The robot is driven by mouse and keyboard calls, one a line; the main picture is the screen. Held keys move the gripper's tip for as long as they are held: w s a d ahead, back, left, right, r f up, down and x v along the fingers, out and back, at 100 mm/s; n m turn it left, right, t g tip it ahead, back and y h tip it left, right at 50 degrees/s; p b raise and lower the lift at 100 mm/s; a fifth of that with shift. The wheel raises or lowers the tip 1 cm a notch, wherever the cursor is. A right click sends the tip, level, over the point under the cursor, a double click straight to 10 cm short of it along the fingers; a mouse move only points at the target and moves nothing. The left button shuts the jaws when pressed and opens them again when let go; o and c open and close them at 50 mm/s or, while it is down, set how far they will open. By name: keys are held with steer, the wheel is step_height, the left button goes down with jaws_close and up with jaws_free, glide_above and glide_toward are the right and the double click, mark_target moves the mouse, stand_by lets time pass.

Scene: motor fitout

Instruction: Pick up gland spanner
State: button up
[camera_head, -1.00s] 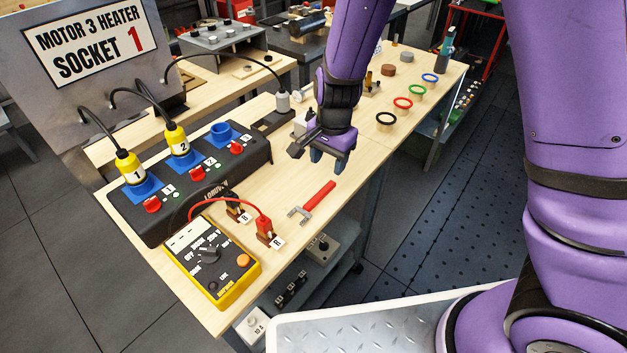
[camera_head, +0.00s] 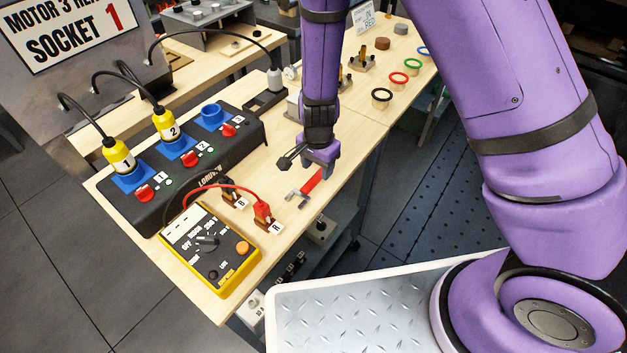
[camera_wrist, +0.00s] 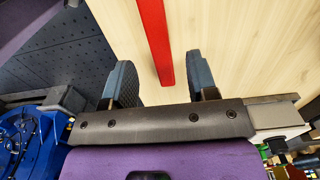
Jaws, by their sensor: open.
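The gland spanner (camera_head: 312,183) lies on the wooden bench top, with a red handle and a grey forked head toward the lower left. My gripper (camera_head: 319,172) is above its handle and hides part of it in the head view. In the wrist view, the red handle (camera_wrist: 154,40) runs down between the two blue-grey fingertips of my gripper (camera_wrist: 160,80), which stand apart on either side of it. The handle's end shows between the fingers, and the forked head is out of that view. The fingers hold nothing.
A yellow tester (camera_head: 210,250) with a red lead to a plug (camera_head: 262,212) sits near the spanner's head. A black socket box (camera_head: 190,160) with numbered yellow plugs stands to the left. Coloured rings (camera_head: 398,78) lie farther back. The bench's right edge is close to my gripper.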

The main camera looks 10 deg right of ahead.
mark_target(317, 175)
steer(key=shift+f, duration=1.55)
jaws_close()
steer(key=shift+w+r, duration=0.1)
steer(key=shift+r, duration=0.05)
